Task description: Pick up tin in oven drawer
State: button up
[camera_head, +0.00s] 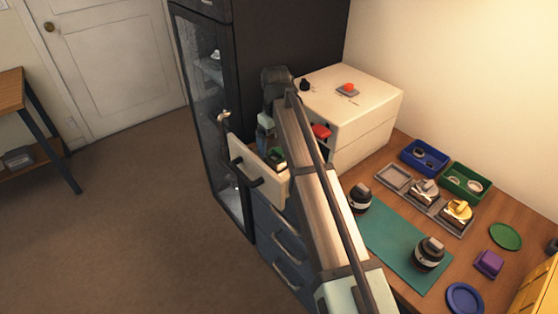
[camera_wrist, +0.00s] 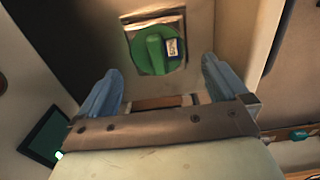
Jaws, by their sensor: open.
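A green round-topped object with a raised grip and a small white label (camera_wrist: 152,52), which looks like the tin, sits on a square tan base between drawer walls in the wrist view. In the head view a small green-and-dark item (camera_head: 278,156) shows inside the pulled-out drawer (camera_head: 246,163), which has a cream front and dark handle. My gripper (camera_head: 265,122) is over the drawer. In the wrist view my gripper (camera_wrist: 163,85) is open and empty, its two blue fingers apart, with the green object beyond the tips. My arm partly hides the drawer.
A white box with a red button (camera_head: 347,88) stands on the counter behind. A dark glass-door cabinet (camera_head: 205,90) is close left of the drawer. Lens parts, trays and a green mat (camera_head: 405,245) cover the counter at right. The floor at left is clear.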

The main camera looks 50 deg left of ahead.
aim_at(277, 149)
notch_tip(277, 149, down, 4)
jog(key=shift+d+f, duration=0.1)
jog(key=shift+c, duration=0.2)
jog(key=c, duration=1)
